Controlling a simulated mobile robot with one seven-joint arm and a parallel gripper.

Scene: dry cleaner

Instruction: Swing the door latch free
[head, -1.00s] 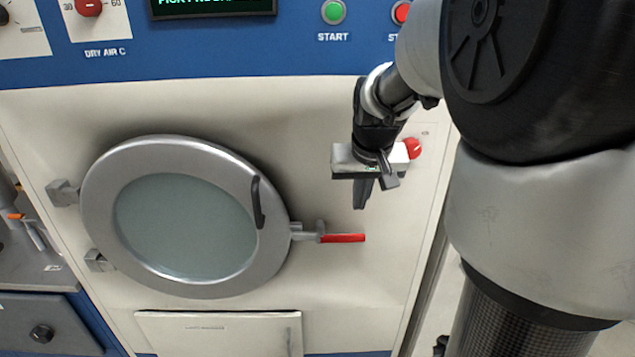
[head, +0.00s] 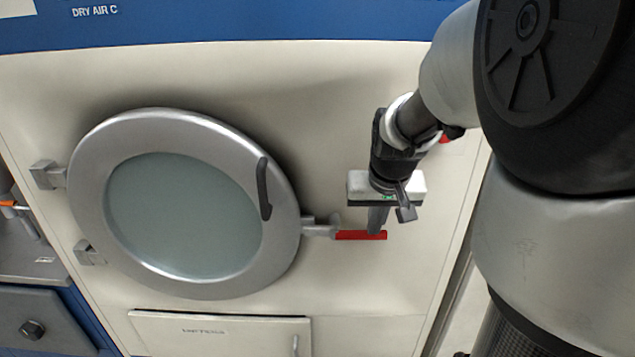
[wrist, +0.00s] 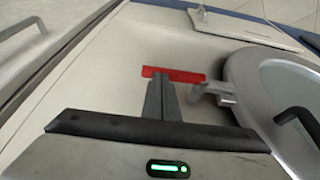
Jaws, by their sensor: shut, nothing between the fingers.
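The door latch is a grey metal arm with a red handle (head: 352,235), lying roughly level at the right edge of the round door (head: 88,213). The door is closed against the machine front and has a dark curved grip (head: 264,188). My gripper (head: 376,222) is shut and empty, with its fingertips at the outer part of the red handle. The latch pivot (wrist: 214,90) shows to the right of the fingers.
Two hinge blocks (head: 46,175) are on the door's left side. A lower panel (head: 222,338) sits beneath the door. A grey counter with drawers (head: 40,325) stands at the left.

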